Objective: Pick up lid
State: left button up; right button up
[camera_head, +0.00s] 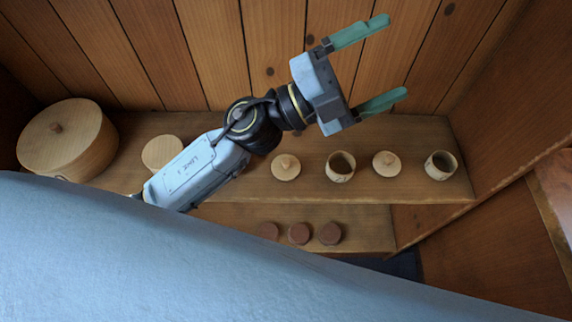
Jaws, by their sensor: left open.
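My left gripper (373,67) is open and empty, its two green fingers pointing up and right in front of the plank wall. It is above and behind the row of small wooden things on the shelf. A round pale lid with a knob (286,168) lies on the shelf below the gripper. A second knobbed lid (387,164) lies further right. An open cup (341,167) stands between the two lids, and another open cup (440,165) stands at the right. The frames do not show which lid is meant. My right gripper does not show.
A large round lidded box (66,140) stands at the left of the upper shelf (420,190). A pale round piece (163,153) is partly behind my arm. Several dark red-brown discs, one at the right (330,233), sit on a lower shelf. A side wall closes the right.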

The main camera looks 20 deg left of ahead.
pick_arm(q)
jog(key=s+d+f+m+g+y, duration=0.1)
jog(key=s+d+f+m+g, duration=0.35)
jog(key=m+g, duration=0.55)
jog(key=m+g+y, duration=0.2)
jog(key=m+y, duration=0.1)
jog(key=y, duration=1.6)
send_over(286, 161)
notch_tip(286, 161, down, 16)
jog(key=f, duration=0.6)
jog(key=shift+a+f, duration=0.2)
jog(key=shift+f, duration=0.05)
jog(key=shift+s+d+f, duration=0.1)
jog(key=shift+d+f, duration=0.05)
jog(key=shift+f, duration=3.05)
jog(key=c, duration=1.1)
